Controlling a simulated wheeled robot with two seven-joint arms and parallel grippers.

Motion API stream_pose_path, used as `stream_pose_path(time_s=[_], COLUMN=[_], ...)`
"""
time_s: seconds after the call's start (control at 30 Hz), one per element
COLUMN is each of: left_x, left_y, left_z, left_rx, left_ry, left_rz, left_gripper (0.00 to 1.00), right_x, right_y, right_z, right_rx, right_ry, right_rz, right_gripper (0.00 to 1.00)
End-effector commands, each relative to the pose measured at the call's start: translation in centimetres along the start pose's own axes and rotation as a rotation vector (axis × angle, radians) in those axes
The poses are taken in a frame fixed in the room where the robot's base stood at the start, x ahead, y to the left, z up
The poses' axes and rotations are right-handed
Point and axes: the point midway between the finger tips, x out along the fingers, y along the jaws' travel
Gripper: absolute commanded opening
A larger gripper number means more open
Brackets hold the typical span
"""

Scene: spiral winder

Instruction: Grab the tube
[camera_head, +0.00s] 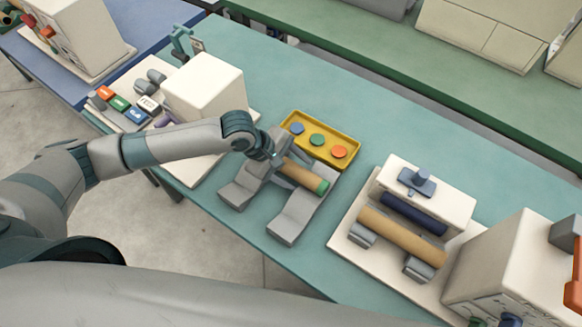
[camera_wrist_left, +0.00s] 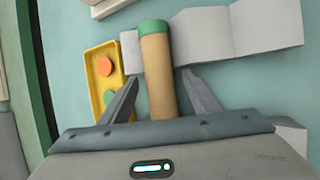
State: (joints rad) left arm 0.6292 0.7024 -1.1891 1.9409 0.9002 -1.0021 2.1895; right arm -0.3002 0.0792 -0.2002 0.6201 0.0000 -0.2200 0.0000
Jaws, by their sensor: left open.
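A tan tube (camera_head: 301,175) with a green end lies across a grey stand (camera_head: 294,217) on the teal table. It also shows in the left wrist view (camera_wrist_left: 157,75), its green end pointing away from me. The far-left end of the tube is hidden by the gripper. My right gripper is not in view.
A yellow tray (camera_head: 331,157) with blue, green and orange discs lies just behind the stand. A white winder unit (camera_head: 452,203) with a tan roller and a dark roller stands to the right. A white box (camera_head: 204,84) and coloured buttons stand to the left.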

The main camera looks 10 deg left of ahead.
Motion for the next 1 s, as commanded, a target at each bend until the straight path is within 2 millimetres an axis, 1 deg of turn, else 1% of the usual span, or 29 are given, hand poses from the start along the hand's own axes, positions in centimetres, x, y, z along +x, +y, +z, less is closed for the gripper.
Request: stream_pose_path(time_s=[0.1,0.17,0.2,0.3,0.6,0.73,0.87,1.0], left_x=[0.0,0.0,0.0,0.0,-0.1,-0.4,-1.4,-3.1], left_y=[0.0,0.0,0.0,0.0,0.0,0.2,0.7,1.5], left_z=[0.0,0.0,0.0,0.0,0.0,0.2,0.6,1.3], left_rx=[0.000,0.000,0.000,0.000,0.000,0.000,0.001,0.002], left_ry=[0.000,0.000,0.000,0.000,0.000,0.000,-0.001,-0.002], left_rz=[0.000,0.000,0.000,0.000,0.000,0.001,0.003,0.003], left_gripper=[0.57,0.42,0.33,0.12,0.12,0.12,0.12,0.12], right_x=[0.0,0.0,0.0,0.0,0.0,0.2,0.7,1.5], right_y=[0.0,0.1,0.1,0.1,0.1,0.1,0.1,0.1], right_z=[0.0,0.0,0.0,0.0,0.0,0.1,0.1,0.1], right_rx=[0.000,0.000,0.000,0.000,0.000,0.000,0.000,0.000], right_ry=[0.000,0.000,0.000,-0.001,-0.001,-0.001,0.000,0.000], right_rz=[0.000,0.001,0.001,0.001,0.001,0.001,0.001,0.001], right_gripper=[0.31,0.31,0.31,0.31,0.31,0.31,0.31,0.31])
